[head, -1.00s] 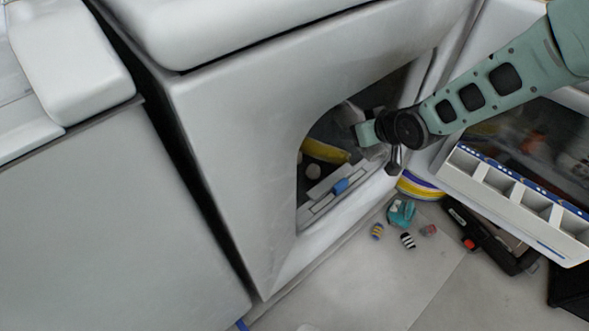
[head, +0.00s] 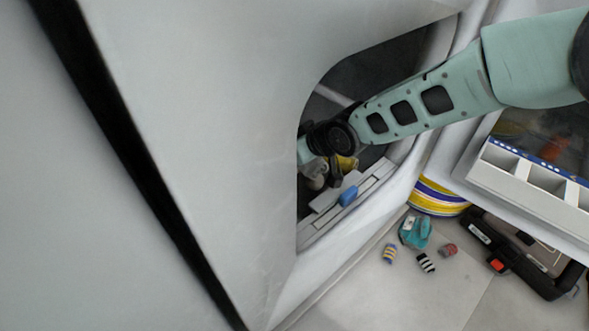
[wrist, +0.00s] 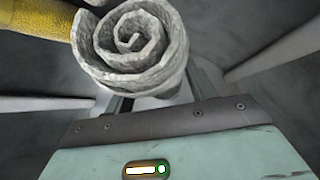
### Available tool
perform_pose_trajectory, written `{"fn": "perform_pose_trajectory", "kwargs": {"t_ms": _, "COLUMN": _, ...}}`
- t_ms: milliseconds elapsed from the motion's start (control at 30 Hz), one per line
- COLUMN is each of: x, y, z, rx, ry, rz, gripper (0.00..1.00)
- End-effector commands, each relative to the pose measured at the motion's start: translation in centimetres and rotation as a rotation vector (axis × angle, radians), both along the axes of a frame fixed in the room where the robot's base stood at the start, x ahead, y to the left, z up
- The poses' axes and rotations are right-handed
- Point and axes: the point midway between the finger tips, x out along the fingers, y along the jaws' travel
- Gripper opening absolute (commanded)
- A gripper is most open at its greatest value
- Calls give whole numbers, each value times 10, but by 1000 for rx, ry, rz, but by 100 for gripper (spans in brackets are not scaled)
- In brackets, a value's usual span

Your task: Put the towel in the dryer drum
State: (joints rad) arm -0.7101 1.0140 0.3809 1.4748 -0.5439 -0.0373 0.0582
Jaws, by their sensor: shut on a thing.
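The towel (wrist: 135,45) is a grey, textured roll with its spiral end facing the wrist camera. My gripper (head: 334,172) is shut on it, and the roll hides the fingertips in the wrist view. In the head view, the gripper is inside the round-cornered opening of the white dryer (head: 200,110). Only a small pale part by the gripper, perhaps the towel, shows there. The dryer drum (head: 335,85) is a dark interior behind the opening. In the wrist view, pale fins stand on grey drum walls on both sides of the towel.
A yellow item (wrist: 38,18) lies beside the towel in the drum. A grey ledge with a blue block (head: 348,196) lines the opening's lower edge. A compartmented white tray (head: 545,180) stands at right. Small objects and a dark case (head: 530,255) lie on the floor.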

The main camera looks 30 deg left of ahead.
Motion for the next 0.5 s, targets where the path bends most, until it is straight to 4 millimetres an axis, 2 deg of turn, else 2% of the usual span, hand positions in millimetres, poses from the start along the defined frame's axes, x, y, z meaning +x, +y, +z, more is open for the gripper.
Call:
{"fn": "perform_pose_trajectory", "kwargs": {"t_ms": 300, "x": 0, "y": 1, "z": -46, "rx": 2, "ry": -1, "rz": 1, "gripper": 22}}
{"fn": "perform_pose_trajectory", "kwargs": {"t_ms": 500, "x": 0, "y": 1, "z": -49, "rx": 2, "ry": -2, "rz": 0, "gripper": 22}}
